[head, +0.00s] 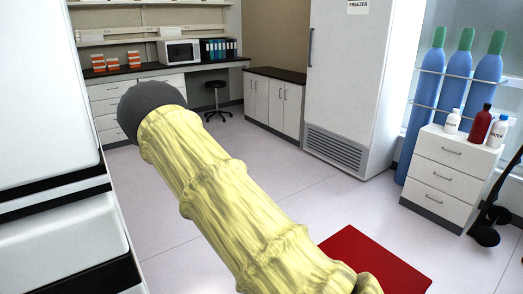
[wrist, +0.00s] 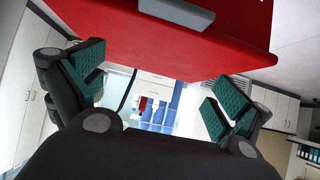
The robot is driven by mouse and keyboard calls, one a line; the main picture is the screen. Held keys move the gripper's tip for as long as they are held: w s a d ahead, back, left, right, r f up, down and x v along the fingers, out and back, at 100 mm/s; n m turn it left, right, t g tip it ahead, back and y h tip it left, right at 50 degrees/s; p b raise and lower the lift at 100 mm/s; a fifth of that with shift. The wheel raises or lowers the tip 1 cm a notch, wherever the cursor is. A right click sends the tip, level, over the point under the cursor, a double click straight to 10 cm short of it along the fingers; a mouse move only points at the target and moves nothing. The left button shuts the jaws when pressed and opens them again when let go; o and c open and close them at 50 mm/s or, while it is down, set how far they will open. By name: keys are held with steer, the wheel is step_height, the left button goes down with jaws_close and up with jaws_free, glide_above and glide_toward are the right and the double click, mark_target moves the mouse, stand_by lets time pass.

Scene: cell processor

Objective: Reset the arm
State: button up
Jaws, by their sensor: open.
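My gripper (wrist: 155,92) shows in the wrist view with its two green-padded fingers wide apart. Nothing is between the fingers. In the head view my arm, in a wrinkled pale yellow sleeve with a dark rounded end, slants from the lower middle up to the left. My gripper cannot be made out in the head view.
A white machine (head: 50,100) stands close on the left. A red flat surface (head: 378,262) lies at the lower right. A white freezer (head: 345,80) stands behind, and a drawer cabinet (head: 450,172) with bottles on the right. The middle floor is clear.

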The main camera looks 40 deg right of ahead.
steer(key=s+a+f+n+y+p, duration=0.2)
steer(key=a+n, duration=0.4)
steer(key=a, duration=0.3)
steer(key=s+a+f+n+y+p, duration=0.2)
steer(key=a+f+n+y, duration=0.3)
steer(key=a, duration=0.4)
steer(key=s+a+f+n+y+p, duration=0.2)
steer(key=a+f+n+y+p, duration=0.1)
steer(key=a+n, duration=0.4)
steer(key=shift+s+a+f+t+y+p, duration=0.45)
steer(key=shift+a+f, duration=0.2)
steer(key=shift+a, duration=0.4)
